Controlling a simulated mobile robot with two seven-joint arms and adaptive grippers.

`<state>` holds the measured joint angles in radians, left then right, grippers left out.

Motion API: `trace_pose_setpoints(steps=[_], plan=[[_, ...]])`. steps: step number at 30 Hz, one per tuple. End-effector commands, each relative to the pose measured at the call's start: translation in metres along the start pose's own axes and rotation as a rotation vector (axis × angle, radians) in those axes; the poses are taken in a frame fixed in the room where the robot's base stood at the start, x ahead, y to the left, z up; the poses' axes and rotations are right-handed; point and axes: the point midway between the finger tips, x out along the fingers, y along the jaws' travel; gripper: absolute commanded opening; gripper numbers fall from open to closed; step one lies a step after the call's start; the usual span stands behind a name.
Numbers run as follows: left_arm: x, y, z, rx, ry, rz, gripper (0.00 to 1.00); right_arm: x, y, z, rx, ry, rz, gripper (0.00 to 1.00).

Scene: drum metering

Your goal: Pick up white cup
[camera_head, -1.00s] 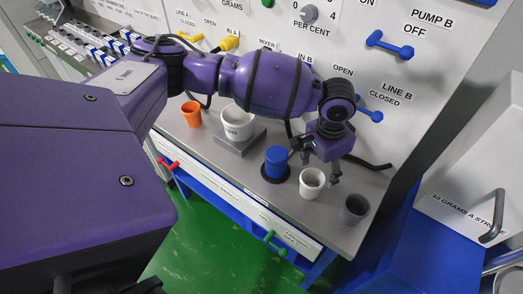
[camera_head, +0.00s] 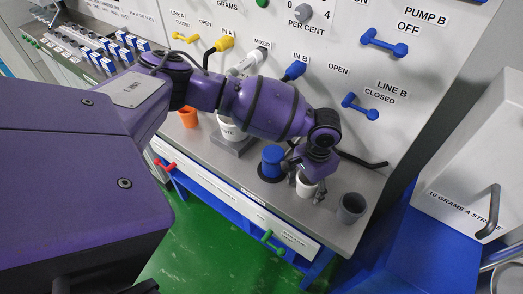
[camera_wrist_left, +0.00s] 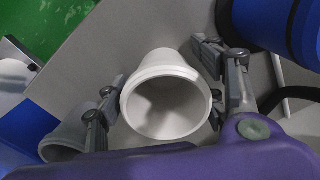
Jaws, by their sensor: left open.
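My right gripper is not in view.
The grey cup (camera_head: 351,208) is close at the right. An orange cup (camera_head: 188,117) stands farther left. The panel with valve handles (camera_head: 384,43) rises behind the counter (camera_head: 300,218).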

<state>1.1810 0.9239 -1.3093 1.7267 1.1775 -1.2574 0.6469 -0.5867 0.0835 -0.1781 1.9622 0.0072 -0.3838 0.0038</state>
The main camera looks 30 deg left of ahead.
Motion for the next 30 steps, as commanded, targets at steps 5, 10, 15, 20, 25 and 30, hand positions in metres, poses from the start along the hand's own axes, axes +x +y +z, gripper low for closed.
trace_pose_setpoints(steps=[5, 10, 15, 20, 25, 30], plan=[[0.000, 0.000, 0.000, 0.000, 0.000, 0.000, 0.48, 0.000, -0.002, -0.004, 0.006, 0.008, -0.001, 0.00], [0.000, 0.000, 0.000, 0.000, 0.001, 0.000, 0.25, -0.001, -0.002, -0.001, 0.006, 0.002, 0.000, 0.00], [-0.001, 0.000, -0.001, 0.001, 0.002, 0.000, 0.16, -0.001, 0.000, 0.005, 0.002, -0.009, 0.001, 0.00], [-0.001, 0.000, -0.001, 0.001, 0.002, -0.001, 0.16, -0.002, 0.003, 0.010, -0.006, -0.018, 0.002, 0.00], [-0.004, 0.000, -0.002, 0.001, 0.003, -0.001, 0.16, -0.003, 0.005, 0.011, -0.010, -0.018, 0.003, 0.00], [-0.019, -0.001, -0.003, 0.001, 0.007, -0.001, 0.16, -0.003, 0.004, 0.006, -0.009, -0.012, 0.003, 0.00]])
